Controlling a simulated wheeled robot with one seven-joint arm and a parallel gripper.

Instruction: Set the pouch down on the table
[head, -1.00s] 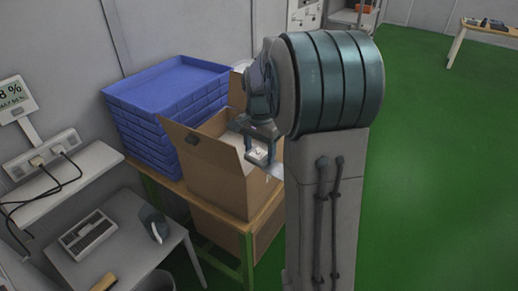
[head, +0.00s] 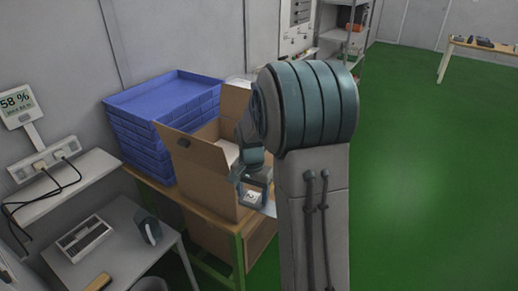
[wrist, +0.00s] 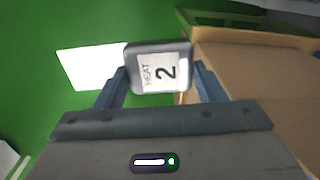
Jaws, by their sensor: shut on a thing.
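The pouch (wrist: 158,68) is small and grey, with a white label reading "HEAT 2". My gripper (wrist: 160,84) is shut on it, one finger on each side, in the wrist view. In the head view, my gripper (head: 253,190) holds the pouch (head: 251,196) beside the right side of an open cardboard box (head: 205,182). The box stands on a wood-topped table (head: 158,186) with green legs. My arm hides part of the table's right end. I cannot tell how high the pouch is above the tabletop.
Stacked blue trays (head: 165,98) stand behind the box. A grey side table (head: 110,262) at the front left carries a keypad device (head: 85,238) and a dark holder (head: 147,228). A white sheet (wrist: 88,66) lies beyond the pouch. Green floor is open at right.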

